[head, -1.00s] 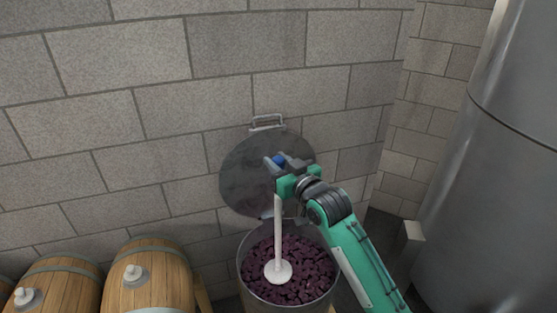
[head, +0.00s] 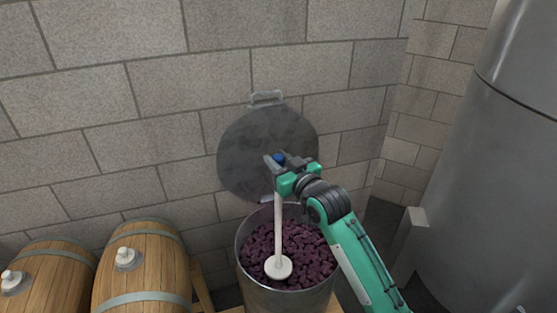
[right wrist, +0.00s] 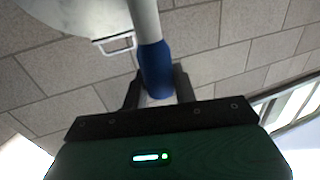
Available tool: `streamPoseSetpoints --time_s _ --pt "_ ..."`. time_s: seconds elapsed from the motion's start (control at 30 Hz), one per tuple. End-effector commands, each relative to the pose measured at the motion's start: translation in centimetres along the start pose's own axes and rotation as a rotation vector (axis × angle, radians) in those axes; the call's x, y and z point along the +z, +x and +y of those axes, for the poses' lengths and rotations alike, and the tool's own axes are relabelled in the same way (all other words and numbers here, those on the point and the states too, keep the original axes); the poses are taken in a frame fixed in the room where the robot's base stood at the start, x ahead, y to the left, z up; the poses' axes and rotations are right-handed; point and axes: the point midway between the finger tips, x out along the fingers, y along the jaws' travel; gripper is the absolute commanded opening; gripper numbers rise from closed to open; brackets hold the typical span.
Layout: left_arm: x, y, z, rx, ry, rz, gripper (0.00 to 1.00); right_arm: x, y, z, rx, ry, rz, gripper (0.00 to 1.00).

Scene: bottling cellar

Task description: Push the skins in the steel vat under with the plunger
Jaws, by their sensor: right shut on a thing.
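The steel vat (head: 290,301) stands open below, filled with dark purple skins (head: 309,262). The plunger (head: 278,230) is a white rod with a round white disc at its lower end and a blue grip on top. Its disc is over the left part of the skins, at or near their surface; I cannot tell whether it touches. My right gripper (head: 278,162) is shut on the plunger's blue grip, which also shows in the right wrist view (right wrist: 155,68). The plunger hangs nearly upright. My left gripper is not in view.
The vat's round lid (head: 262,150) stands open behind it against the block wall. Wooden barrels (head: 143,272) with white bungs lie to the left. A large steel tank (head: 490,190) stands at the right. A grey post (head: 408,240) is between vat and tank.

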Motion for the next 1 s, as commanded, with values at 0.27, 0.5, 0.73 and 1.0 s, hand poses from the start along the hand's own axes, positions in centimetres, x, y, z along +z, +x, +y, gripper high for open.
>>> streamPoseSetpoints --time_s 0.27,0.5,0.73,1.0 --pt "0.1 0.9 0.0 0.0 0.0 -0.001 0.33 1.3 0.0 0.0 0.0 -0.001 0.002 0.03" --pt "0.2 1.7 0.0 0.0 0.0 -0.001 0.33 2.9 0.0 0.0 0.0 -0.001 0.003 0.03" --pt "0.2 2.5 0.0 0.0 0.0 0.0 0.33 4.5 0.0 0.0 0.0 0.0 0.002 0.03" --pt "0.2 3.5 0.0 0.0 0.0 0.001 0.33 6.4 0.0 0.0 0.0 0.0 0.002 0.03"
